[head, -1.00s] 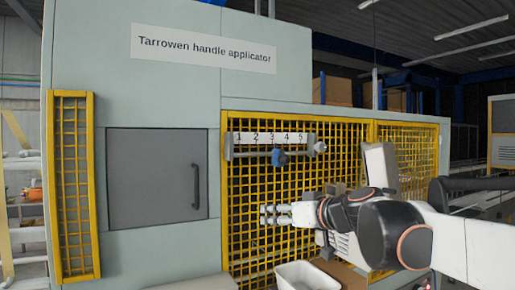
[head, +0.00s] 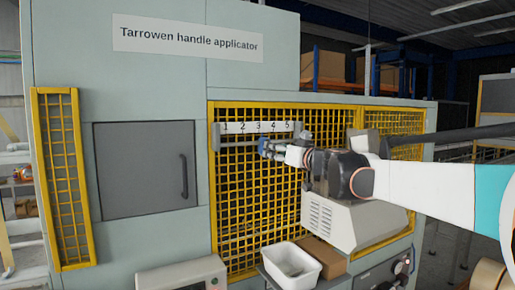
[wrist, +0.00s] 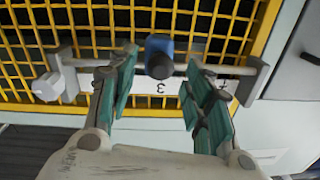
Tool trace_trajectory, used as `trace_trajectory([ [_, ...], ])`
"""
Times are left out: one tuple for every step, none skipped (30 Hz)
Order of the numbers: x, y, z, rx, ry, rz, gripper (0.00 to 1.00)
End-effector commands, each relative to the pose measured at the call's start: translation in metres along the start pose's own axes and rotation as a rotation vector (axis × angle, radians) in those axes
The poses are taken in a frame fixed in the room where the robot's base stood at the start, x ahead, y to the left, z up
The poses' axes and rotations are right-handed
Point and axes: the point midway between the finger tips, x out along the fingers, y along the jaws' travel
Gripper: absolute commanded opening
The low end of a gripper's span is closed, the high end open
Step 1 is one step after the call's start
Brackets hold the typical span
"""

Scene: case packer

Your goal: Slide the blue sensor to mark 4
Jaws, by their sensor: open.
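The blue sensor (head: 263,146) sits on a grey horizontal rail in front of the yellow mesh, below the number strip (head: 243,127) marked 1 to 5. In the wrist view the picture is upside down; the blue sensor (wrist: 158,45) with its dark round front lines up closely with the 3. My gripper (head: 275,151) is at the sensor in the head view. In the wrist view my gripper (wrist: 160,66) is open, one finger on each side of the sensor, with gaps showing. The fingers hide some of the strip's numbers.
A pale knob (wrist: 46,87) stands at the rail's end near mark 5. Below are a white bin (head: 291,272), a brown box (head: 325,257) and a grey slatted housing (head: 345,222). A closed grey door (head: 145,170) is at left.

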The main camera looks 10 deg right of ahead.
Motion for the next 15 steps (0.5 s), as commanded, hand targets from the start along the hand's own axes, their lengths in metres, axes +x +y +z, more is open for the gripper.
trace_trajectory([
  [0.009, -0.001, -0.001, 0.000, 0.000, -0.001, 0.46],
  [0.014, 0.000, -0.001, 0.000, 0.000, 0.000, 0.46],
  [0.019, 0.000, -0.001, 0.000, 0.000, 0.000, 0.46],
  [0.023, 0.000, -0.001, 0.000, 0.000, 0.000, 0.46],
  [0.027, 0.000, -0.001, 0.000, 0.000, -0.001, 0.46],
  [0.031, 0.000, -0.001, 0.000, 0.000, -0.001, 0.46],
  [0.033, 0.000, -0.001, 0.000, 0.000, -0.001, 0.46],
  [0.036, 0.000, -0.001, 0.000, 0.000, 0.000, 0.46],
  [0.038, 0.000, -0.001, 0.000, 0.000, 0.000, 0.46],
  [0.040, 0.000, -0.001, 0.000, 0.000, 0.000, 0.46],
  [0.041, 0.000, 0.000, 0.000, 0.000, 0.001, 0.46],
  [0.042, 0.000, 0.000, 0.000, 0.000, 0.001, 0.46],
  [0.043, 0.000, 0.000, 0.000, 0.000, 0.001, 0.46],
  [0.043, 0.000, 0.000, 0.000, 0.000, 0.001, 0.46],
  [0.043, 0.000, 0.000, 0.000, 0.000, 0.001, 0.46],
])
